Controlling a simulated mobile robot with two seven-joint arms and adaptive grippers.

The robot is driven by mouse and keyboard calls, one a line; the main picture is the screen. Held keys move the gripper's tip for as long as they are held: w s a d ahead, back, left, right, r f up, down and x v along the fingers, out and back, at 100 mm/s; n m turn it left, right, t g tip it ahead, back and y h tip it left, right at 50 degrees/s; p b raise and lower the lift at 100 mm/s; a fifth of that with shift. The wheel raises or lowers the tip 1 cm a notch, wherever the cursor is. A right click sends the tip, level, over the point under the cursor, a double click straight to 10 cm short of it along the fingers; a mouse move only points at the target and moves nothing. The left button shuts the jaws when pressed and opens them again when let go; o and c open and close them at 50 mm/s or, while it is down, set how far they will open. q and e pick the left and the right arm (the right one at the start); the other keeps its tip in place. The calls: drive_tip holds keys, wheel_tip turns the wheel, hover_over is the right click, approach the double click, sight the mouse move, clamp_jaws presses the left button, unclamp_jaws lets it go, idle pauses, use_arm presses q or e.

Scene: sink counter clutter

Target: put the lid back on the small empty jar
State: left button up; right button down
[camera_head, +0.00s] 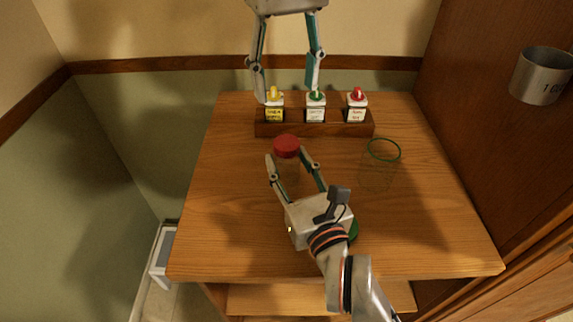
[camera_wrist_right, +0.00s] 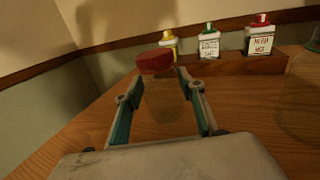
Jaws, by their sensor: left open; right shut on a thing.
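A small clear jar (camera_wrist_right: 165,102) stands between the fingers of my right gripper (camera_head: 286,158). The gripper is shut on the jar's body. A red lid (camera_head: 287,146) is at the top of this jar, just beyond the fingertips; it also shows in the wrist view (camera_wrist_right: 155,63). I cannot tell how firmly it is seated. My left gripper (camera_head: 287,93) is open and empty, high in the head view, its fingers pointing down over the bottle rack. A larger clear jar with a green rim (camera_head: 384,151) stands to the right. A green lid (camera_head: 353,230) is partly hidden behind my right gripper.
A wooden rack (camera_head: 300,130) at the back holds a yellow-topped bottle (camera_head: 274,113), a green-topped bottle (camera_head: 316,107) and a red-topped bottle (camera_head: 357,106). A metal cup (camera_head: 541,76) is by the right wall. The left and front right of the wooden table (camera_head: 225,200) are clear.

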drive_tip(key=c, duration=1.2)
unclamp_jaws()
drive_tip(key=v, duration=1.2)
